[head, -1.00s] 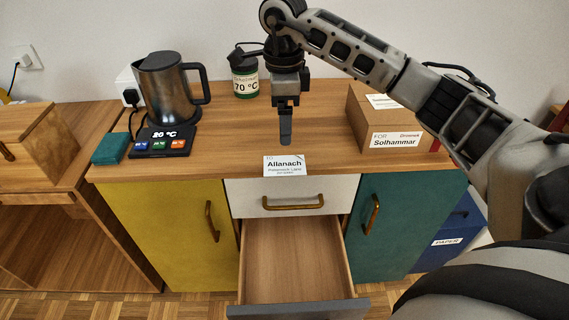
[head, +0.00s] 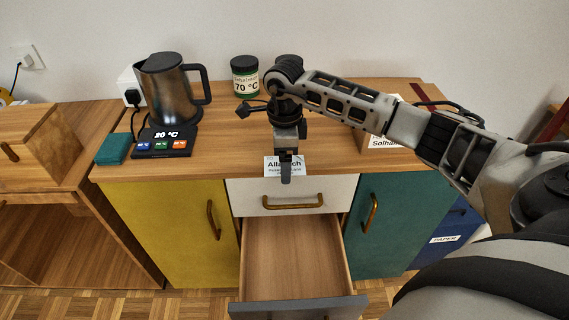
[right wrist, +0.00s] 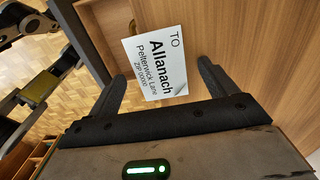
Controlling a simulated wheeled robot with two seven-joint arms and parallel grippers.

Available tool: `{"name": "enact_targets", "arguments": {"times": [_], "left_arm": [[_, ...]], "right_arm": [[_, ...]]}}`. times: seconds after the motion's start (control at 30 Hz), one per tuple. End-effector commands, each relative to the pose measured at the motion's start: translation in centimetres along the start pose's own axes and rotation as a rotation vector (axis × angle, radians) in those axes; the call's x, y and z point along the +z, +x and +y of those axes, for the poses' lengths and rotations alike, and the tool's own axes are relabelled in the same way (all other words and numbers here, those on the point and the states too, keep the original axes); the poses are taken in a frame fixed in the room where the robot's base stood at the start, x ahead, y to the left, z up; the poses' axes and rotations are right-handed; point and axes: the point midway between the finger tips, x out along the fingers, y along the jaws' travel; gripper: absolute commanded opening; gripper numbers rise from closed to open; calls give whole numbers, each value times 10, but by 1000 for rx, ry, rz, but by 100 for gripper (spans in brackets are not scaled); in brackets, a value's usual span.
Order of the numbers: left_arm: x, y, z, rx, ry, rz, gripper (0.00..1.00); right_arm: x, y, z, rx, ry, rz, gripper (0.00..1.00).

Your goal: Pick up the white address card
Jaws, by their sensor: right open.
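The white address card (head: 272,166) reads "Allanach" and lies at the front edge of the cabinet top, above the white drawer front. In the right wrist view the card (right wrist: 154,64) shows "TO Allanach, Pelterwick Lane", and one corner looks curled. My right gripper (head: 286,177) is over the card in the head view and covers part of it. In the right wrist view its two fingers (right wrist: 160,80) are apart, one on each side of the card's near part. I cannot tell whether they touch it. My left gripper does not show.
A kettle (head: 172,88) on its base, a teal box (head: 114,149) and a labelled jar (head: 244,77) stand on the cabinet top (head: 225,140). A cardboard box labelled Solhammar (head: 384,142) is partly behind my arm. The lower drawer (head: 290,255) is open and empty.

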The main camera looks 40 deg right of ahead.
Motion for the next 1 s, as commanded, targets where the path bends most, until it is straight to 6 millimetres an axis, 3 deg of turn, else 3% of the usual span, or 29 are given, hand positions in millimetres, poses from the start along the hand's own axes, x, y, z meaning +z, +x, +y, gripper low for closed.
{"name": "enact_targets", "arguments": {"times": [0.07, 0.2, 0.23, 0.73, 0.9, 1.0], "left_arm": [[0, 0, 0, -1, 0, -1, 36], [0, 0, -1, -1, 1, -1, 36], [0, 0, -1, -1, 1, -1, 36], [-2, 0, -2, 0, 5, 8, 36], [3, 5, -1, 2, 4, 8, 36], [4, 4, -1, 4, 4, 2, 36]], "right_arm": [[0, 0, 0, 0, 0, 0, 82], [0, 0, 0, 0, 0, 0, 43], [0, 0, 0, 0, 0, 0, 37], [0, -7, -1, -2, 0, 0, 37], [0, -31, -2, -6, 0, -2, 37], [-7, -51, 16, -6, -4, 0, 37]]}}
